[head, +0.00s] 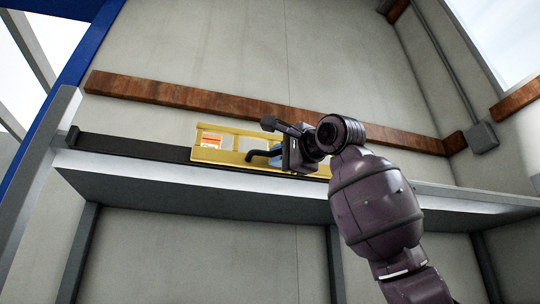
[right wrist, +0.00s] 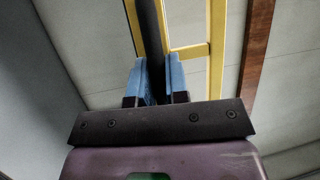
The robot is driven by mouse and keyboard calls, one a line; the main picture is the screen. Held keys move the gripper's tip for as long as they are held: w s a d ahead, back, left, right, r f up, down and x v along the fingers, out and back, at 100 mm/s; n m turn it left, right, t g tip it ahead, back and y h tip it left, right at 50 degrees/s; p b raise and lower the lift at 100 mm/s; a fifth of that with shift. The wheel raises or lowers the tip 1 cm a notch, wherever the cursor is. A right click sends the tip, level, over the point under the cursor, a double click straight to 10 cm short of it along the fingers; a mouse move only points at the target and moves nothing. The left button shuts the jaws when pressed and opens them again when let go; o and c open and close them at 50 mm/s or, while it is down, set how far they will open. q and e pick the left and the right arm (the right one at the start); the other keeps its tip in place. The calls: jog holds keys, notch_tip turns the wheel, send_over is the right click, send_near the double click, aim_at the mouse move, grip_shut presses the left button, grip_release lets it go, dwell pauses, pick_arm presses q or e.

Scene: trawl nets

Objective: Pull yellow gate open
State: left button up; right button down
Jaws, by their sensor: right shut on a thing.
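The yellow gate (head: 226,156) is a low rectangular frame standing along the ledge, in the middle of the head view. A dark bent handle (head: 262,152) sticks out from its front. My right gripper (head: 276,157) reaches it from the right, and its blue fingers are shut on the handle. In the right wrist view the dark handle bar (right wrist: 150,35) runs between the two blue fingers (right wrist: 155,80), with the yellow frame (right wrist: 217,50) just behind and to the right. My arm and hand hide the gate's right part in the head view. My left gripper is not in view.
An orange and white sign (head: 211,140) shows at the gate's left end. A dark rail (head: 125,147) runs along the ledge (head: 200,190). A rusty brown beam (head: 180,96) crosses the grey wall above. A blue post (head: 75,65) stands at the left.

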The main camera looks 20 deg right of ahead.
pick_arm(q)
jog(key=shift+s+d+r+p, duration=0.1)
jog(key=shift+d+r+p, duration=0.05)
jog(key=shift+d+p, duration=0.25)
pick_arm(e)
jog(key=d, duration=1.3)
jog(key=shift+w, duration=0.25)
jog(key=c, duration=1.4)
grip_release()
pick_arm(q)
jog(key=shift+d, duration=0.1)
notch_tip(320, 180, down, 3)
jog(key=b, duration=0.3)
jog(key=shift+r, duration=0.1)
pick_arm(e)
jog(key=v, duration=1.1)
